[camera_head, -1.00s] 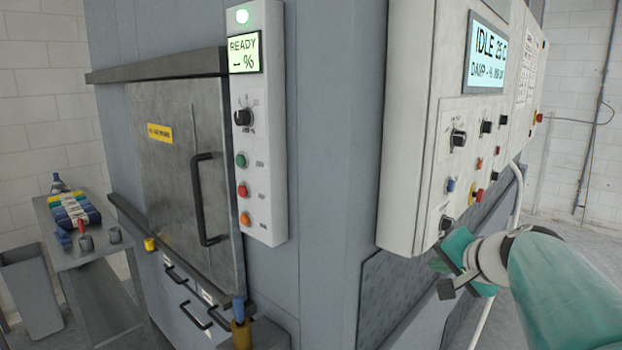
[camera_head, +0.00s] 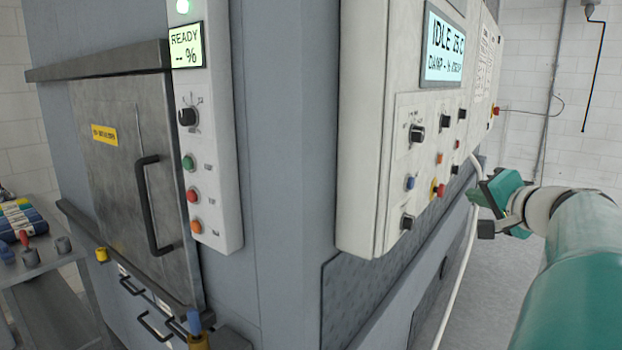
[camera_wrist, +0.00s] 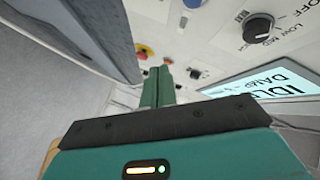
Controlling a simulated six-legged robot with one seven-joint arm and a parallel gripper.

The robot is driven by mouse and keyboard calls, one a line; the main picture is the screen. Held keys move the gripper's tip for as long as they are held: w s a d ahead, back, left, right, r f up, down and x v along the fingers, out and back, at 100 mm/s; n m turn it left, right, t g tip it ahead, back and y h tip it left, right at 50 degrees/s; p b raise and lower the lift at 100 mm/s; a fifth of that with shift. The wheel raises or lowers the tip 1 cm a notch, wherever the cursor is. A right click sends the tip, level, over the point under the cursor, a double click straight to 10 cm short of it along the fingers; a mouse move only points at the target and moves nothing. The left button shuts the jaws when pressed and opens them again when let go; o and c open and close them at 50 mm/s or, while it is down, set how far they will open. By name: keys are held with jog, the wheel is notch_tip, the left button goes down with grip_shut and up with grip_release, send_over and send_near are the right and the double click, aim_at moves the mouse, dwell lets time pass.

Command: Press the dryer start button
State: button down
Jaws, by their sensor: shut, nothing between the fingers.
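The control panel with the "IDLE 25 C" and "DAMP" display (camera_head: 445,48) is on the machine's right face. It carries black knobs (camera_head: 417,134), a blue button (camera_head: 410,183), a small orange button (camera_head: 439,159) and a red button on yellow (camera_head: 440,190). I cannot read which is the dryer start. My gripper (camera_head: 474,196) is shut and empty, right of the panel's lower part and seemingly apart from it. In the wrist view, my shut fingers (camera_wrist: 157,86) point toward the panel, with the red-and-yellow button (camera_wrist: 145,51) and blue button (camera_wrist: 193,3) beyond.
A second panel reading "READY" (camera_head: 186,45) has green, red and orange buttons, beside a metal door with a black handle (camera_head: 153,205). A cart with coloured items (camera_head: 22,222) stands at left. A pale hose (camera_head: 460,265) hangs near my gripper. Floor at right looks clear.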

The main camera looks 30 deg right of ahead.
jog(key=w+a, duration=0.3)
jog(key=w, duration=0.5)
jog(key=shift+a, duration=0.25)
jog(key=shift+w, duration=0.25)
dwell(1.8)
jog(key=shift+w+a, duration=0.15)
jog(key=shift+w, duration=0.1)
jog(key=shift+w+a, duration=0.25)
jog(key=shift+w, duration=0.25)
dwell(0.7)
jog(key=shift+s, duration=0.1)
jog(key=shift+s+d, duration=0.35)
jog(key=shift+s, duration=0.4)
jog(key=s, duration=0.1)
jog(key=s+d, duration=0.1)
jog(key=s, duration=0.1)
jog(key=s+d, duration=0.1)
jog(key=shift+s, duration=0.35)
